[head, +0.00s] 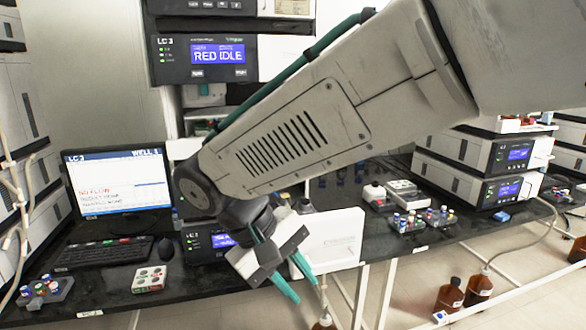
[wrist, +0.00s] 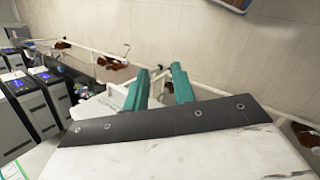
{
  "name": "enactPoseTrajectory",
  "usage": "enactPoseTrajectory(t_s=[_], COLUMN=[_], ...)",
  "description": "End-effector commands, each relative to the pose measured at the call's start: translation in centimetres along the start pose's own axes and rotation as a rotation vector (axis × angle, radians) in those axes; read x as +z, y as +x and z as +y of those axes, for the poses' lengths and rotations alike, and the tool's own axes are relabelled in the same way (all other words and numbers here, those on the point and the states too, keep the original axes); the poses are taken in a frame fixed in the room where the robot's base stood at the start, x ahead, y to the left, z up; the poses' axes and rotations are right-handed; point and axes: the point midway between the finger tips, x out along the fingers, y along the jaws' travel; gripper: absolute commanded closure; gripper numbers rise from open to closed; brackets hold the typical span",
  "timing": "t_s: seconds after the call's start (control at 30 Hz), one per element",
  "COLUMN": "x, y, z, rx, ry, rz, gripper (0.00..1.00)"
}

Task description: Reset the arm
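My arm reaches across the head view from the upper right, and my gripper (head: 303,288) hangs at its lower end, pointing down and to the right. Its two teal fingers stand apart with nothing seen between them. The fingers also show in the wrist view (wrist: 159,84), with a gap between them. In the head view the gripper appears in front of the bench's front edge; I cannot tell its exact distance from the bench. The arm hides part of the bench and the stacks behind it.
The dark bench (head: 108,292) carries a monitor (head: 118,180), a keyboard (head: 103,254), a mouse (head: 168,248) and vial racks (head: 43,290). An instrument stack (head: 482,165) stands at right. Brown bottles (head: 449,296) stand on the floor, where much room is free.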

Motion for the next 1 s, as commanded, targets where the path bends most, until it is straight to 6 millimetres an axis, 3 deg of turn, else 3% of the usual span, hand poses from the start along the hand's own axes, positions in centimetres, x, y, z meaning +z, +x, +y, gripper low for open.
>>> enactPoseTrajectory(t_s=[0.17, 0.3, 0.6, 0.8, 1.0], x=[4.6, 9.5, 18.9, 22.8, 23.5], y=[2.8, 5.5, 10.8, 12.3, 12.2], z=[4.0, 6.9, 9.7, 11.0, 11.9], rx=[-0.153, -0.290, -0.478, -0.497, -0.491], ry=[0.016, 0.075, 0.348, 0.555, 0.622], rz=[0.016, 0.060, 0.197, 0.250, 0.263], gripper=[0.74, 0.74, 0.74, 0.74, 0.74])
